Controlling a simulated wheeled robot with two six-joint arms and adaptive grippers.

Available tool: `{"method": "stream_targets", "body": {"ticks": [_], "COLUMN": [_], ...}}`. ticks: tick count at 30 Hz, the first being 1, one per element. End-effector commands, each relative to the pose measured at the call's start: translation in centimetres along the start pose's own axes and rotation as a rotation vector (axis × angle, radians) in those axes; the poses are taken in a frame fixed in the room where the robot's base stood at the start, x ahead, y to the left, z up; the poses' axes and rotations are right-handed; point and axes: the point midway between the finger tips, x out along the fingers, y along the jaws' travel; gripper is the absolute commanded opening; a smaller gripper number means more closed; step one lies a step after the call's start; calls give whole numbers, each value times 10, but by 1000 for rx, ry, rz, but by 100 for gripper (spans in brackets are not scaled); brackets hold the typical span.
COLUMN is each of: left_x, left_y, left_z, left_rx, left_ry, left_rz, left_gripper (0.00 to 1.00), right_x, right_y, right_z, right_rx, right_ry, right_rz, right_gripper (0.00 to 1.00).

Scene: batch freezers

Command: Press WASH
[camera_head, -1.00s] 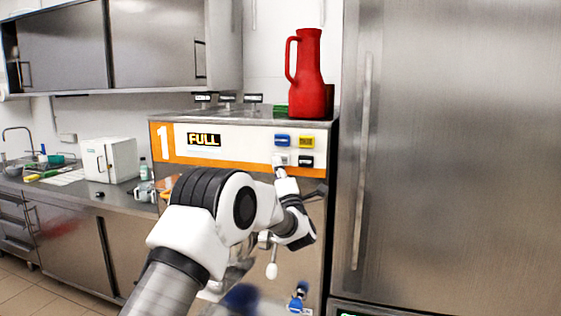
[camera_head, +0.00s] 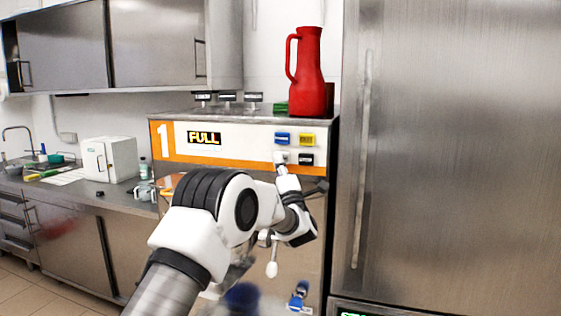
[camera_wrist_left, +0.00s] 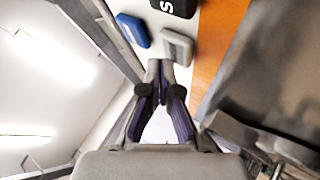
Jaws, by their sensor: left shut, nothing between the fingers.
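The machine front marked 1 (camera_head: 240,146) has a FULL display and a block of buttons at its right. Blue (camera_head: 283,139) and yellow (camera_head: 307,140) buttons are on top, a white-grey button (camera_head: 281,157) and a black button (camera_head: 306,160) below. Their labels are too small to read in the head view. My left gripper (camera_head: 282,168) is shut and empty, its fingertips just at the lower edge of the white-grey button. In the left wrist view the fingertips (camera_wrist_left: 160,68) are close to the grey button (camera_wrist_left: 177,46); I cannot tell whether they touch.
A red jug (camera_head: 308,75) stands on top of the machine. A tall steel cabinet (camera_head: 450,150) is close on the right. A small white box (camera_head: 110,159) stands on the counter at left. Levers and a blue object (camera_head: 298,297) are below my arm.

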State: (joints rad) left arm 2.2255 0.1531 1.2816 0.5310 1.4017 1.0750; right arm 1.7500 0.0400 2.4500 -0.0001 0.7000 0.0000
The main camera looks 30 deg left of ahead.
Motion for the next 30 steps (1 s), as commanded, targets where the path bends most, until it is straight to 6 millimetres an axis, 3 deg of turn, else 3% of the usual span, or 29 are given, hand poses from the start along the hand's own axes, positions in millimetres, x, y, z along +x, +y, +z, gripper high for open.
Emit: {"method": "stream_targets", "body": {"ticks": [30], "left_x": [6], "left_y": [-5], "left_z": [5], "left_rx": [0], "left_ry": [1], "left_rz": [1], "left_gripper": [0], "right_x": [5], "right_y": [0], "right_z": [0], "right_rx": [0], "right_ry": [0], "right_rz": [0], "right_gripper": [40]}}
